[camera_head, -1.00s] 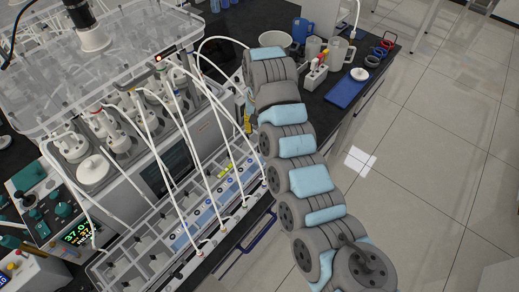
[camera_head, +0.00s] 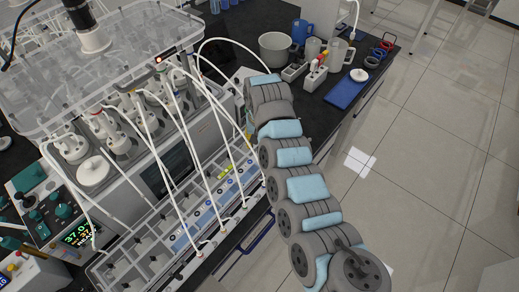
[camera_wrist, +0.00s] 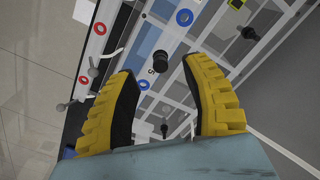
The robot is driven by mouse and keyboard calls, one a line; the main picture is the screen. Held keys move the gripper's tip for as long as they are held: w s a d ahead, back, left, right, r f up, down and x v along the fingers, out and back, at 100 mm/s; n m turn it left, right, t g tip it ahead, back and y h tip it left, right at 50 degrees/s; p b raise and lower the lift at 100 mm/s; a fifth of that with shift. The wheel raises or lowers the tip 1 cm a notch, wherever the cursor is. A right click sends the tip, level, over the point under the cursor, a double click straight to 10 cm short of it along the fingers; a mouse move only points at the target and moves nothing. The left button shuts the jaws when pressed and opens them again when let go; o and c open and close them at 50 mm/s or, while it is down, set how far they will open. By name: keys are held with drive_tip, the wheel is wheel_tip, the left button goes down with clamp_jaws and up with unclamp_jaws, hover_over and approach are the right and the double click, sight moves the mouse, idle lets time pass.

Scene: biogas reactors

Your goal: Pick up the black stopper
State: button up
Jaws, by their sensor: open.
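A black stopper (camera_wrist: 160,60) shows in the wrist view as a short dark cylinder between the tips of my gripper's fingers. My gripper (camera_wrist: 160,67) is open, with one yellow ribbed finger on each side and a visible gap to the stopper on both. I cannot tell how far the stopper lies beyond the fingertips. Another black knob-like piece (camera_wrist: 248,32) stands at the upper right, and a small dark-tipped piece (camera_wrist: 164,130) shows lower between the fingers. In the head view my arm hides most of my gripper, and I cannot make out the stopper there.
A grey and white compartment rack (camera_head: 160,245) runs along the bench front, with white tubes (camera_head: 215,125) arching over it from the reactor unit. A grey pot (camera_head: 275,48), mugs and a blue tray (camera_head: 347,90) stand at the back right. The floor at the right is clear.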

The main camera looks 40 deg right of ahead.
drive_tip(key=shift+f, duration=1.7)
clamp_jaws()
